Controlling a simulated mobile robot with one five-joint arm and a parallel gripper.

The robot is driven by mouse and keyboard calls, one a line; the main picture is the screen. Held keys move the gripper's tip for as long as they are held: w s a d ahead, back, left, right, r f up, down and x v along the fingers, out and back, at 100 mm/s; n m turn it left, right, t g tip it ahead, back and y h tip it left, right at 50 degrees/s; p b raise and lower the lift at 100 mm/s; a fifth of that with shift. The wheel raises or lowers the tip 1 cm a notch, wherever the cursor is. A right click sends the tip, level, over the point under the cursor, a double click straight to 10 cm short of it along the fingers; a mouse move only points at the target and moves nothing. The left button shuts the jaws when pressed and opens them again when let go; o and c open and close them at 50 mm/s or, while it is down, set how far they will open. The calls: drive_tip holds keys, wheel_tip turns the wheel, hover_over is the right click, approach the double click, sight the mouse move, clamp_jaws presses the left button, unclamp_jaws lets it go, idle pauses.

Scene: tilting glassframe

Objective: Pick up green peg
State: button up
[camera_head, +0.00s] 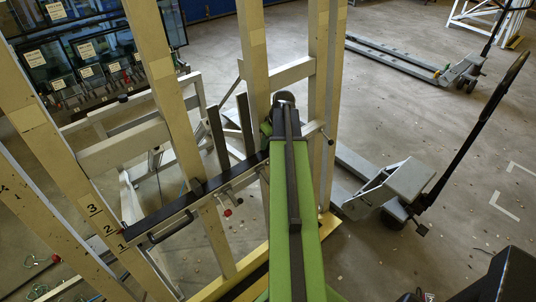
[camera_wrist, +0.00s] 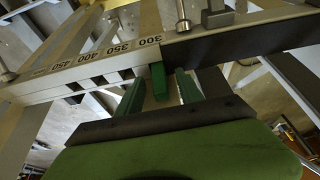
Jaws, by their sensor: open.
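In the wrist view a small green peg (camera_wrist: 158,80) sticks out of the light metal bar (camera_wrist: 60,82), near the printed number 300. My gripper (camera_wrist: 160,77) is open, with one green finger to the left of the peg and the other to its right. Narrow gaps show on both sides, so the fingers appear apart from the peg. In the head view my green arm reaches up to the frame, and its end (camera_head: 285,105) is beside the upright posts.
The bar has several square holes to the left of the peg, with numbers above them. A dark bar (camera_wrist: 245,42) crosses at the right. Tall beige posts (camera_head: 255,60) stand close around my arm. A pallet jack (camera_head: 395,190) stands at the right on open floor.

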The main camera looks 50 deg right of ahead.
drive_tip(key=shift+w+f, duration=0.1)
drive_tip(key=shift+f, duration=0.15)
drive_tip(key=shift+c, duration=0.2)
clamp_jaws()
drive_tip(key=shift+r+p, duration=0.15)
drive_tip(key=shift+p, duration=0.2)
